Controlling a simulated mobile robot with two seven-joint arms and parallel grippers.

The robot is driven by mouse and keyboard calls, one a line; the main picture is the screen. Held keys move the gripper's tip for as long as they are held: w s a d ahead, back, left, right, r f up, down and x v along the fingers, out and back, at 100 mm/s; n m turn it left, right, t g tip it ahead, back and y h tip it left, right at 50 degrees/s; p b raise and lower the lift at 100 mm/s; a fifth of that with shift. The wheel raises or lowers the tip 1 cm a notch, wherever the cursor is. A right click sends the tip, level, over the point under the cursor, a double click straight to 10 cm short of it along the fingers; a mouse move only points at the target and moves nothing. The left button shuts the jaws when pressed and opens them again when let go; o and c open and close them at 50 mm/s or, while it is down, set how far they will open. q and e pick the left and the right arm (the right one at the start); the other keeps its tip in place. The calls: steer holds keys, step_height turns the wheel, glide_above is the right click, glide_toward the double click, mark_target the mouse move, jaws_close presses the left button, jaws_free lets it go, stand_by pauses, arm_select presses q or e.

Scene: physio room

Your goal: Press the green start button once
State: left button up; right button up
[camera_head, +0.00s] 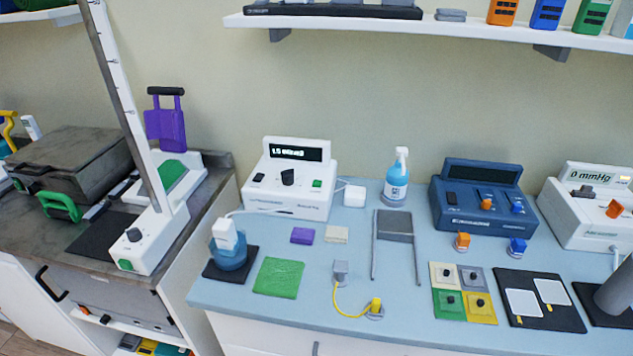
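A small green button (317,183) is on the front right of a white device (290,190) with a lit display, which stands at the back left of the blue-topped counter. A black knob (288,177) and a black switch are on the same device. Another small green button (125,265) shows on the white base of a tall upright unit at the left. I cannot read which green button is marked start. Neither of my grippers is in view.
A grey two-legged frame (394,224), a spray bottle (396,178) and a blue device (478,200) stand right of the white device. A blue cup with a white probe (228,250) and a green cloth (279,277) lie in front. A shelf (430,31) hangs above.

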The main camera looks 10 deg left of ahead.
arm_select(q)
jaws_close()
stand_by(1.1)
